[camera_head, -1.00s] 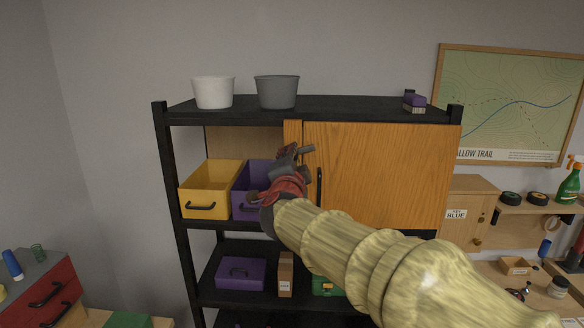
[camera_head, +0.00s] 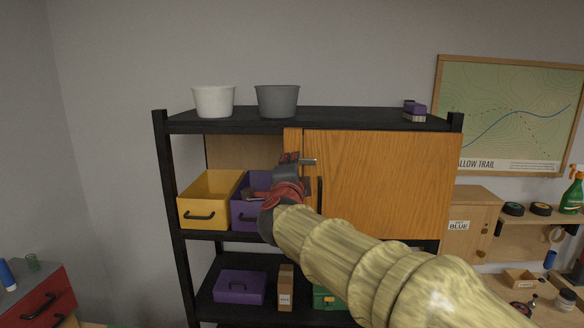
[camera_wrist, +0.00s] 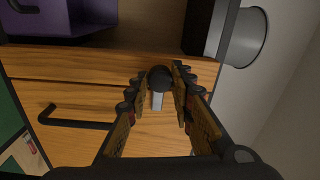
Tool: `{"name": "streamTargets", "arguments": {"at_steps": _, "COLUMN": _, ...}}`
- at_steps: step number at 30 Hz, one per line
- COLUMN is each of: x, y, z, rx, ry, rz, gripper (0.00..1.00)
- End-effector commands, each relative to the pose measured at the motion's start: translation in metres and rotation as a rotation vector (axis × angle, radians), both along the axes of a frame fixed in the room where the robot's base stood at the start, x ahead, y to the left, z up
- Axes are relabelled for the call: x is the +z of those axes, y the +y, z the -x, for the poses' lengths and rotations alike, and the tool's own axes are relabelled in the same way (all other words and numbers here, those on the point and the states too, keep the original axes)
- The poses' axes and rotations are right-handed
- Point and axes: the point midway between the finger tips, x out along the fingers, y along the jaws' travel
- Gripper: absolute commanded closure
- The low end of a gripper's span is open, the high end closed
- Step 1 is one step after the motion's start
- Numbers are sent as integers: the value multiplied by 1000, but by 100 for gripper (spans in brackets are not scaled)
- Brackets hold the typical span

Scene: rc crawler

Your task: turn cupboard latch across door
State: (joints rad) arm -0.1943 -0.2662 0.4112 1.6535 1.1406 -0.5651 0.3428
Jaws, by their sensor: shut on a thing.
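The wooden cupboard door (camera_head: 380,185) is closed, with a black bar handle (camera_head: 320,193) near its left edge. The latch (camera_head: 309,162) sits on the narrow wooden strip left of the door. Its grey bar points right, roughly level, over the seam onto the door. My gripper (camera_head: 290,168) is at the latch, partly hiding it. In the wrist view, the latch bar (camera_wrist: 157,101) and its dark round pivot lie between the fingertips of my gripper (camera_wrist: 162,88), which is shut on the latch. Finger contact is hard to see there.
A yellow bin (camera_head: 207,202) and a purple bin (camera_head: 245,214) stand left of the door. White (camera_head: 213,101) and grey (camera_head: 277,101) buckets stand on the top shelf (camera_head: 345,117). The black handle (camera_wrist: 75,121) is close to my fingers in the wrist view.

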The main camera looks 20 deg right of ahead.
Motion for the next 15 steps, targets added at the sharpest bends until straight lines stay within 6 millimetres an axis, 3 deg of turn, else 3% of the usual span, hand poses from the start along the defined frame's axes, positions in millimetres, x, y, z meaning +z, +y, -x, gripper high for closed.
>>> {"name": "streamTargets", "arguments": {"at_steps": 2, "x": 0, "y": 0, "z": 0, "rx": 0, "ry": 0, "rz": 0, "gripper": 100}}
{"name": "streamTargets", "arguments": {"at_steps": 3, "x": 0, "y": 0, "z": 0, "rx": 0, "ry": 0, "rz": 0, "gripper": 76}}
{"name": "streamTargets", "arguments": {"at_steps": 12, "x": 0, "y": 0, "z": 0, "rx": 0, "ry": 0, "rz": 1, "gripper": 59}}
{"name": "streamTargets", "arguments": {"at_steps": 15, "x": 0, "y": 0, "z": 0, "rx": 0, "ry": 0, "rz": 1, "gripper": 58}}
